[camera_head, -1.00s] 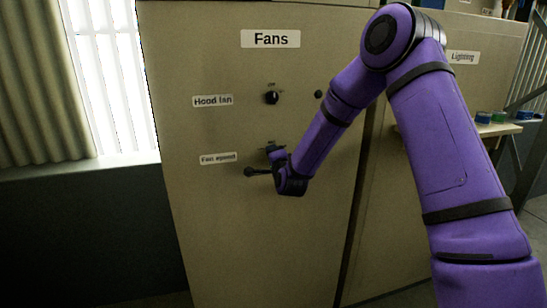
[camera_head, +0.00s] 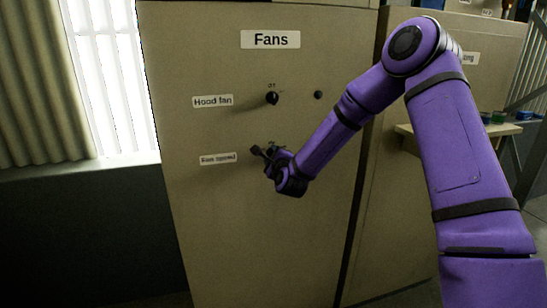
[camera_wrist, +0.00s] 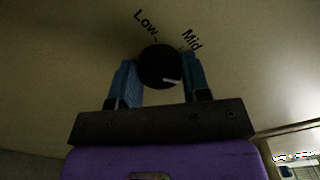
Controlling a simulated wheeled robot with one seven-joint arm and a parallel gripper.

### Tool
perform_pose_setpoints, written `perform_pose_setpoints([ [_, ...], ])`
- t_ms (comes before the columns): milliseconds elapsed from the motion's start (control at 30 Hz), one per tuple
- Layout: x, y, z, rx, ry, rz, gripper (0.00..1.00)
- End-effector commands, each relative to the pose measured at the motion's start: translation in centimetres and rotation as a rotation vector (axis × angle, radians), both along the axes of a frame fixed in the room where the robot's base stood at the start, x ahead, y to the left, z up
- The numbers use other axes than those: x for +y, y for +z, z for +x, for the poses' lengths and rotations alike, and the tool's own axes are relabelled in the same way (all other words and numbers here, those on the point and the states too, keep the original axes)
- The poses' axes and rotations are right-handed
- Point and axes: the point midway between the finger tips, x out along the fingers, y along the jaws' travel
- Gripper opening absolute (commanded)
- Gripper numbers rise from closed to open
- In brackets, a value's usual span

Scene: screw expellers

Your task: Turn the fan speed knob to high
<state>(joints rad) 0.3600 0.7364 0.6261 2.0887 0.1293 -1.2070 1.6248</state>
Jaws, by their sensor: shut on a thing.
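The fan speed knob (camera_wrist: 158,62) is round and black, with a white pointer mark toward its lower right in the wrist view. The printed words "Low" (camera_wrist: 146,22) and "Mid" (camera_wrist: 192,39) show above it; no "High" mark is visible. My gripper (camera_wrist: 160,68) has one blue finger on each side of the knob and is shut on it. In the head view, my gripper (camera_head: 268,155) is at the panel just right of the "Fan speed" label (camera_head: 218,158), and it hides the knob there.
The panel (camera_head: 240,240) carries a "Fans" sign (camera_head: 271,39), a hood fan knob (camera_head: 272,98) above my gripper and a small dark button (camera_head: 318,95). A shelf (camera_head: 505,129) with small containers stands to the right. The panel below my gripper is bare.

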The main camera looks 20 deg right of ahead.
Motion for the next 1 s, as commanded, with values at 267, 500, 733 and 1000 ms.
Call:
perform_pose_setpoints([
  [267,-0.01,-0.2,-0.08,0.004,0.0,0.032,0.2],
  [500,-0.01,-0.21,-0.08,0.005,0.001,0.032,0.2],
  [733,-0.01,-0.17,-0.06,0.004,0.0,0.032,0.69],
  [1000,0.0,-0.08,-0.22,0.002,0.0,0.031,0.69],
])
